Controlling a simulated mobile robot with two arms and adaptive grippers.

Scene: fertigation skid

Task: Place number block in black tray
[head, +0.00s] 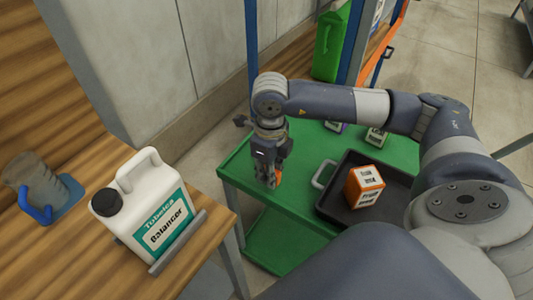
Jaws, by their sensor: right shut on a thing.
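The black tray (337,206) lies on the right part of the green cart top, with a grey handle at its left end. An orange and white block (365,186) with printed text stands tilted to my view inside it. My right gripper (270,181) points down over the cart's left part, left of the tray and apart from it. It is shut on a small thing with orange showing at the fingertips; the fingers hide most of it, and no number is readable. My left gripper is out of view.
Small labelled blocks (376,136) stand at the cart's back, partly behind my right arm. A green canister (328,45) is on the back shelf.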

